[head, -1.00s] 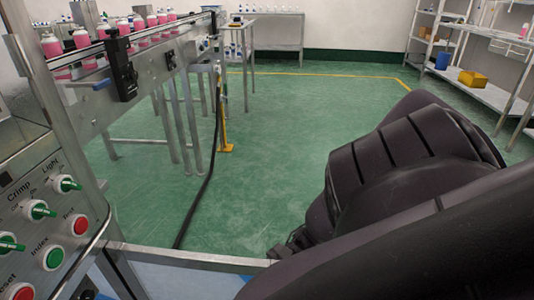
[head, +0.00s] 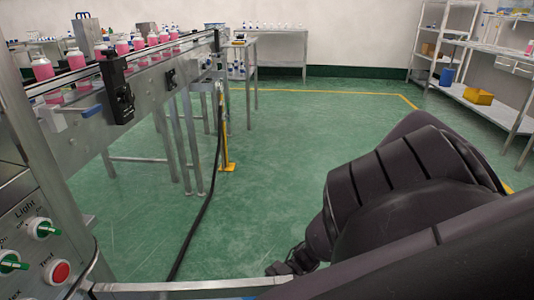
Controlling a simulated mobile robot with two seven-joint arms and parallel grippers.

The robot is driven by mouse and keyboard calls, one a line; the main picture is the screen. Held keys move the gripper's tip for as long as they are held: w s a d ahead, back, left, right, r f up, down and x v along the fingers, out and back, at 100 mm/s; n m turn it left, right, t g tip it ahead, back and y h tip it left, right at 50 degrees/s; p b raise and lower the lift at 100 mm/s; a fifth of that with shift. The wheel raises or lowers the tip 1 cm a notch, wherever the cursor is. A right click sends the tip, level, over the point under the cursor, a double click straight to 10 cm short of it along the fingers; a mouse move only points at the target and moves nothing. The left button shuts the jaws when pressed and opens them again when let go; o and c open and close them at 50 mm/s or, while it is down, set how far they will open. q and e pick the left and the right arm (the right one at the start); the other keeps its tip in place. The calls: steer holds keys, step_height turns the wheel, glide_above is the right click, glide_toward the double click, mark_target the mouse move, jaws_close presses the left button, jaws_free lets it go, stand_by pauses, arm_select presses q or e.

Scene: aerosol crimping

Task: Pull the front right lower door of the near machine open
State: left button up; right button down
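The near machine's control panel (head: 38,250) fills the lower left of the head view, with green switches and a red Test button. A metal rail (head: 185,289) runs right from the machine's corner along the bottom edge. It looks like the top edge of a lower door standing out from the machine, but most of it is below the picture. My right arm comes in from the right, and its dark gripper (head: 292,264) is at the rail's right end. The gripper is small and partly hidden by my arm; whether it grips the rail cannot be told. My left gripper is out of view.
A conveyor (head: 150,75) with pink bottles extends from the machine at the left. A dark cable (head: 205,200) hangs to the floor by a yellow post (head: 224,130). Shelves (head: 480,80) with a yellow bin (head: 479,96) stand at the right. The green floor (head: 290,150) between is clear.

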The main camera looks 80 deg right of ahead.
stand_by(0.4)
steer(key=c, duration=1.2)
jaws_free()
steer(key=shift+o, duration=0.2)
steer(key=v, duration=1.1)
